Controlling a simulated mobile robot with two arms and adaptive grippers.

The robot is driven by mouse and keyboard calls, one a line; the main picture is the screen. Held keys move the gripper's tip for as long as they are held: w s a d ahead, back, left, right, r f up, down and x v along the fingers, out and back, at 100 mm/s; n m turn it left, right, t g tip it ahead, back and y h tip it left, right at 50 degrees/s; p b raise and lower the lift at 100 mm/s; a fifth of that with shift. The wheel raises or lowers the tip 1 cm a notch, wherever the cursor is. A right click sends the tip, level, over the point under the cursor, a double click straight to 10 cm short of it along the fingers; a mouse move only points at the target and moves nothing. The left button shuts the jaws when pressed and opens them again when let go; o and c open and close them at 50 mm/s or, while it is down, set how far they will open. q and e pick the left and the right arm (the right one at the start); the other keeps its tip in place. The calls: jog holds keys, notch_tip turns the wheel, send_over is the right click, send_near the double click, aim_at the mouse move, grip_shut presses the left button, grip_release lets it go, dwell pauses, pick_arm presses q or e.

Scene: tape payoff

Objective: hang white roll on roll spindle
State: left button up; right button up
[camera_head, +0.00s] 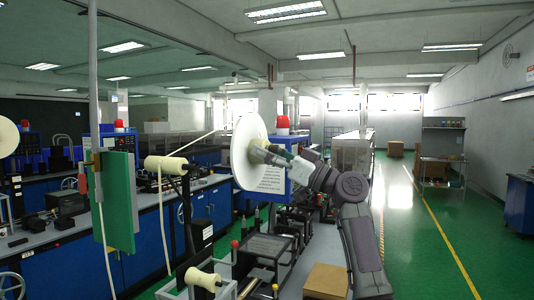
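A large white roll (242,158), seen as a tilted disc, is upright near the middle of the view, in front of a blue machine box. My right gripper (262,150) reaches in from the right, with its fingers at the roll's hub. The fingertips overlap the hub, so I cannot tell whether they grip it or only touch it. No bare roll spindle can be made out; the space behind the disc is hidden. A cream roller (165,164) sticks out to the left of the disc. My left gripper is not in view.
A cream spool (202,279) sits low in front. A green panel (117,203) on a pole stands at left, before blue benches (75,262). A cardboard box (326,281) is at lower right. The green floor at right is open.

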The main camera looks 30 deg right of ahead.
jog(key=o, duration=0.3)
jog(key=shift+f, duration=0.1)
jog(key=v, duration=1.2)
dwell(0.4)
